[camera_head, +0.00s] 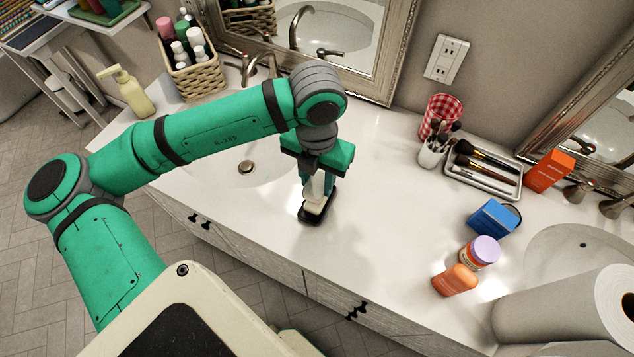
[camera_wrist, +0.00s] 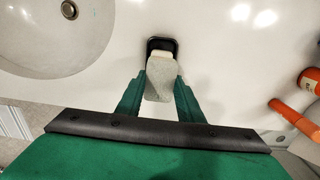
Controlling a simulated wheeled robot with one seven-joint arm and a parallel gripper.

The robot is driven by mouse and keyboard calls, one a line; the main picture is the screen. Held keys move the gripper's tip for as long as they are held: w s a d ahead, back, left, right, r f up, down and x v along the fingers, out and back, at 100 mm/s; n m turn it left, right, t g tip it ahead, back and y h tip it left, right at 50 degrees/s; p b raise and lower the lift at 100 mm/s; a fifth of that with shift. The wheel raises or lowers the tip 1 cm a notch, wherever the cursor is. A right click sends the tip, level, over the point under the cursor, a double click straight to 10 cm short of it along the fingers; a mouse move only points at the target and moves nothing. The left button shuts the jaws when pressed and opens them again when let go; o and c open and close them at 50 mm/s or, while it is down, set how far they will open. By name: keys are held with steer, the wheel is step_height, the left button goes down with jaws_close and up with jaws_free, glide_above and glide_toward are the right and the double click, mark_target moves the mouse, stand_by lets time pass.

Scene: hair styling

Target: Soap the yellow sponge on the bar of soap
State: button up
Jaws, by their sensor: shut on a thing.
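My gripper (camera_wrist: 160,87) points down at the counter, its two green fingers shut on a pale, greyish block (camera_wrist: 160,72), which I take to be the sponge; it looks more grey than yellow here. Just beyond the block is a small black dish (camera_wrist: 161,42), with a cream-coloured edge (camera_wrist: 161,54) that may be the bar of soap. In the head view the gripper (camera_head: 316,186) is over the black dish (camera_head: 313,216), near the counter's front. The block hides most of the dish's contents, so I cannot tell whether it touches the soap.
A sink basin (camera_head: 238,172) lies left of the gripper. To the right stand an orange bottle (camera_head: 455,281), a purple-lidded jar (camera_head: 481,252), a blue box (camera_head: 493,218) and a brush tray (camera_head: 484,181). A wicker basket (camera_head: 195,78) is at back left. The counter between is clear.

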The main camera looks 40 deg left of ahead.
mark_target(317, 183)
steer(key=shift+r, duration=1.55)
